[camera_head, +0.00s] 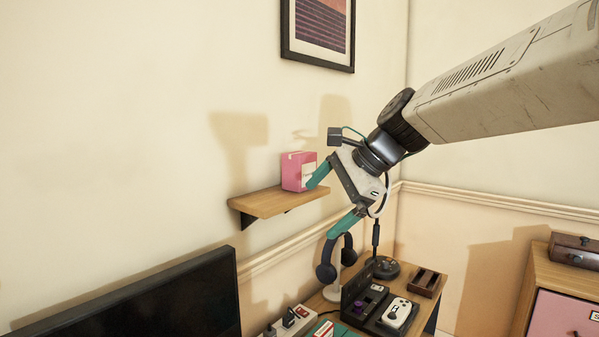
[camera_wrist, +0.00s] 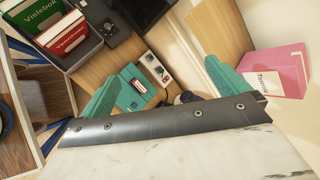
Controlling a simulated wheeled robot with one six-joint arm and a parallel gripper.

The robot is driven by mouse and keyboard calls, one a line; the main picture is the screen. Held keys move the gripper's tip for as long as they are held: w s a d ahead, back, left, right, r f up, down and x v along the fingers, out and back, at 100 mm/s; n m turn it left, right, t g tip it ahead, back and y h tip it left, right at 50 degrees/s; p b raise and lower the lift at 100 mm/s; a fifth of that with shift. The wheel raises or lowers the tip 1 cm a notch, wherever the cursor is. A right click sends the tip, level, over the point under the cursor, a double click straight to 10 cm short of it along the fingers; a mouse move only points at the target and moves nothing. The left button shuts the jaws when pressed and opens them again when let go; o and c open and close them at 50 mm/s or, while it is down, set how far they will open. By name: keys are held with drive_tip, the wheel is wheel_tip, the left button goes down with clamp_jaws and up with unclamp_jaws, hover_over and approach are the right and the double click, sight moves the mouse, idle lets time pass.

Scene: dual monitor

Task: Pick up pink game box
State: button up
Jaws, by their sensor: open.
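The pink game box (camera_head: 297,171) stands upright on a small wooden wall shelf (camera_head: 270,204), towards the shelf's right end. In the wrist view the pink box (camera_wrist: 278,72) shows at the right, beside the outer side of the right finger, with a white label on its face. My gripper (camera_head: 333,198) is open and empty, with its teal fingers spread wide. In the head view one finger overlaps the right edge of the box and the other is lower, out in front of the shelf. In the wrist view my gripper (camera_wrist: 168,88) has the box outside its jaws. I cannot tell whether the finger touches it.
Below is a desk with blue headphones (camera_head: 326,272) on a stand, a white game controller (camera_head: 397,313) and a power strip (camera_head: 290,324). A dark monitor (camera_head: 150,303) stands at the lower left. A framed picture (camera_head: 318,33) hangs above the shelf. The shelf's left part is bare.

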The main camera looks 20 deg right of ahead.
drive_tip(key=w+d+r+m+t+y, duration=0.1)
drive_tip(key=w+r+m, duration=0.15)
drive_tip(key=w, duration=0.35)
drive_tip(key=w+d+r+m+t, duration=0.2)
drive_tip(key=w+m, duration=0.2)
drive_tip(key=w, duration=0.1)
drive_tip(key=m+t, duration=0.2)
drive_tip(key=m, duration=0.4)
approach(305, 153)
drive_tip(key=w+a+f, duration=0.1)
drive_tip(key=a+f, duration=0.1)
drive_tip(key=shift+w+a+f+y, duration=0.15)
drive_tip(key=shift+w+a+y, duration=0.1)
drive_tip(key=shift+w+y, duration=0.15)
drive_tip(key=w, duration=0.2)
drive_tip(key=w+a, duration=0.1)
drive_tip(key=shift+a+f+m, duration=0.1)
drive_tip(key=shift+f+m, duration=0.15)
drive_tip(key=shift+f, duration=0.15)
drive_tip(key=x, duration=0.5)
drive_tip(key=shift+f, duration=0.2)
drive_tip(key=shift+s, duration=0.1)
drive_tip(key=c, duration=1.1)
